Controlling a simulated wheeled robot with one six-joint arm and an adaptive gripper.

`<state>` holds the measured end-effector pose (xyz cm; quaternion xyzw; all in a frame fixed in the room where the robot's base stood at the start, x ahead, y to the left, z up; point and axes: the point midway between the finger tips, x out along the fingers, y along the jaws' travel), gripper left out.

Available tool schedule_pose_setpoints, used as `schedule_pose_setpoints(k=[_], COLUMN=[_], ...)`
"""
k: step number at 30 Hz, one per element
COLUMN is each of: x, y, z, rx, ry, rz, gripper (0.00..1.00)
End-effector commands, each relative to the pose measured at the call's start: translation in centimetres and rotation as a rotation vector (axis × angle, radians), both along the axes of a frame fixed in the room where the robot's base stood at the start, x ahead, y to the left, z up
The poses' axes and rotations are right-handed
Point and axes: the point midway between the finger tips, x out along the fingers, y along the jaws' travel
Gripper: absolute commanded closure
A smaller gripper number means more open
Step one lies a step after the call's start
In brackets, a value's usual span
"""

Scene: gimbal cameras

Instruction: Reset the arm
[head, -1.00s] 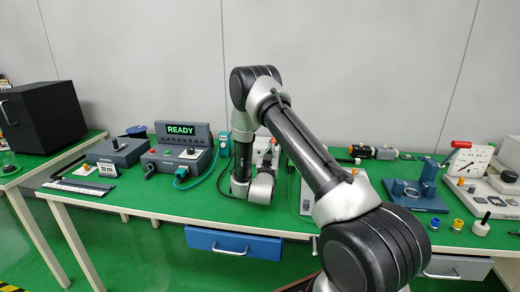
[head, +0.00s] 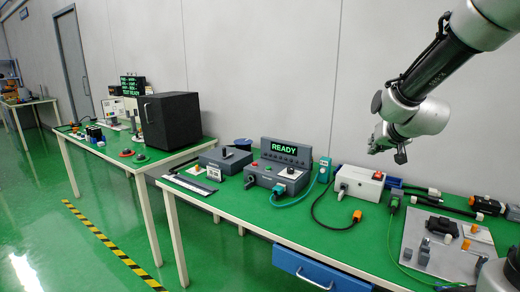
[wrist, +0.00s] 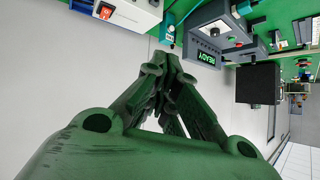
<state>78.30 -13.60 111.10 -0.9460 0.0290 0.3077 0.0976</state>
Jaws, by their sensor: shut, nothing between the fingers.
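My gripper (head: 374,149) is small in the head view, at the end of my raised arm, above the green table and near the grey wall. The wrist view shows my gripper (wrist: 168,62) close up, its green-looking fingers together and empty. Nothing touches it. The wrist camera's picture shows the table upside down along the top edge.
Below my arm is a white box (head: 359,184) with a red switch. The READY console (head: 285,160) stands left of it, and a blue drawer (head: 320,272) is under the table's front. A black cabinet (head: 168,122) stands on the left table. Air around the gripper is clear.

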Motion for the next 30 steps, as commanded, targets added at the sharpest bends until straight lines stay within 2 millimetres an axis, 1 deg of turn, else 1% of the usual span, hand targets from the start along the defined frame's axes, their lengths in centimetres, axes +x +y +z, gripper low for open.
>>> schedule_pose_setpoints(k=[1,2,3,5,6,8,9,12,15,18,20,30], x=[-2.9,-4.8,-7.3,-11.4,-14.1,-18.1,-20.6,-26.0,-29.7,-31.7,-32.2,-32.3], y=[0.3,0.5,0.6,0.7,0.6,0.4,0.2,-0.4,-0.9,-1.2,-1.3,-1.3], z=[1.2,1.6,1.9,2.2,2.3,2.3,2.2,1.8,1.3,1.1,1.0,0.9], rx=[-0.003,-0.006,-0.012,-0.024,-0.036,-0.054,-0.067,-0.095,-0.114,-0.125,-0.128,-0.128], ry=[0.039,0.074,0.121,0.192,0.24,0.309,0.353,0.447,0.514,0.552,0.563,0.566], rz=[0.029,0.047,0.07,0.1,0.116,0.136,0.145,0.157,0.159,0.158,0.158,0.159], gripper=[1.0,1.0,1.0,1.0,1.0,1.0,1.0,1.0,1.0,1.0,1.0,1.0])
